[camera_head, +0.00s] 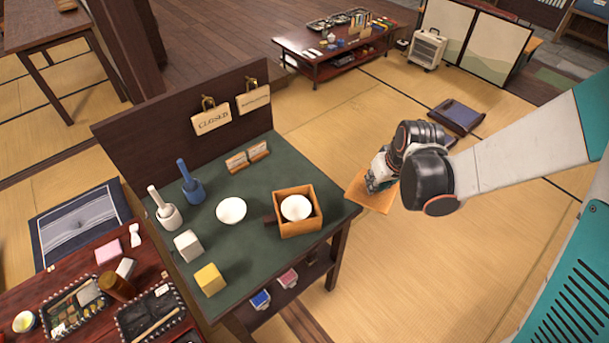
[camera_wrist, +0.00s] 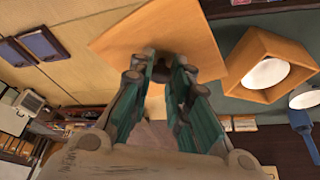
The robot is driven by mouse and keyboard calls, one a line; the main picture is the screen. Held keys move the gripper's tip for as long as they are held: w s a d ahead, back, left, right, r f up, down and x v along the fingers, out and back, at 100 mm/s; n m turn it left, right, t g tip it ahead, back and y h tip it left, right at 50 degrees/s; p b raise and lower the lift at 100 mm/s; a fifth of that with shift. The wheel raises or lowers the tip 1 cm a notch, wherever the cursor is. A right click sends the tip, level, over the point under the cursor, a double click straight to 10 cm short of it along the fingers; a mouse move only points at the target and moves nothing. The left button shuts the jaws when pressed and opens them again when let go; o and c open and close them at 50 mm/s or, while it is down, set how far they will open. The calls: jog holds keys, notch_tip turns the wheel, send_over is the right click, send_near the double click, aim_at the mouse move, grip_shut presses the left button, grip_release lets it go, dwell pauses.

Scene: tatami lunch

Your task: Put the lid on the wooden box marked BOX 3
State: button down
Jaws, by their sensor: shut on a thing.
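A square wooden lid (camera_head: 369,194) is held by my gripper (camera_head: 376,184), to the right of the green-topped table and apart from it. In the wrist view the lid (camera_wrist: 150,35) sits at the fingertips of my gripper (camera_wrist: 170,72), which is shut on a small dark knob on it. An open wooden box (camera_head: 299,229) stands near the table's right edge with a white bowl (camera_head: 296,208) inside. The box also shows in the wrist view (camera_wrist: 243,62), to the right of the lid. No BOX 3 marking is readable on it.
A sign panel (camera_head: 160,122) rises behind. Open tatami lies to the right.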

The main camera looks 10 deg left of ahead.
jog(key=s+a+r+n+g+y+b, duration=0.15)
jog(key=a+n, duration=0.35)
jog(key=a, duration=0.5)
jog(key=s+a+r+n+g+y, duration=0.1)
jog(key=s+a+n, duration=0.25)
jog(key=a, duration=0.65)
jog(key=shift+n, duration=0.25)
jog(key=f+b, duration=0.4)
jog(key=f, duration=0.1)
jog(key=shift+w+f, duration=0.2)
jog(key=shift+f+b, duration=0.35)
jog(key=shift+b, duration=0.2)
dwell(1.1)
jog(key=c, duration=1.4)
grip_release()
jog(key=shift+c, duration=0.2)
jog(key=shift+o, duration=0.4)
jog(key=o, duration=0.3)
